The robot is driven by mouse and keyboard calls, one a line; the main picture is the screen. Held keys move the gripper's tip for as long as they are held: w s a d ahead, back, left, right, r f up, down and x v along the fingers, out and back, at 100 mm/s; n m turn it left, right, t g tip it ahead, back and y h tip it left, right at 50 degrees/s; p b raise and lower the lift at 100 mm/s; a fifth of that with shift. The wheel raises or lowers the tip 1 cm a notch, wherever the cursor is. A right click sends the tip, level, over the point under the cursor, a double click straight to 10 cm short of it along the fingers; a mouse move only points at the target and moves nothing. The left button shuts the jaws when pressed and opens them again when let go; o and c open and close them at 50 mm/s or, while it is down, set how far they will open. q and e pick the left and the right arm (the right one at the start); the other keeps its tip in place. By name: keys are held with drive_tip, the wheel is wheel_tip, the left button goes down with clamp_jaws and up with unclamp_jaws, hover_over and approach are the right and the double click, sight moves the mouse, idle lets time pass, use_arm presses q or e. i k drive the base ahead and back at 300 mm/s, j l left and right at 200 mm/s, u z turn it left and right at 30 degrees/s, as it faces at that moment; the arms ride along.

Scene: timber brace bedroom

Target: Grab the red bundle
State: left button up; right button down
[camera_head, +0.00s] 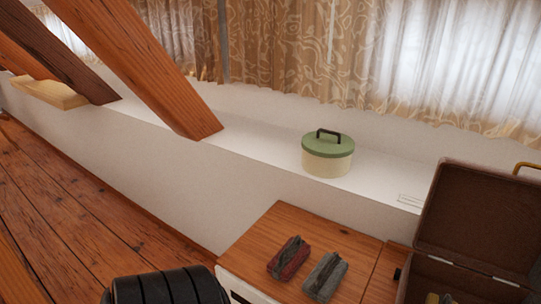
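The red bundle (289,258) is a dark red roll-like pouch lying on a wooden cabinet top (262,237) at the lower middle of the head view. It lies at a slant, near the front left part of the top. A similar grey bundle (325,277) lies just to its right, with a narrow gap between them. Neither of my grippers is in view, so nothing shows at the red bundle.
An open brown case (472,222) stands at the right. A cream tin with a green lid (328,155) sits on the white ledge (262,143) behind. Slanted timber beams (140,62) rise at the left.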

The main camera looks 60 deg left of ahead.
sight(285, 264)
drive_tip(key=u, duration=1.7)
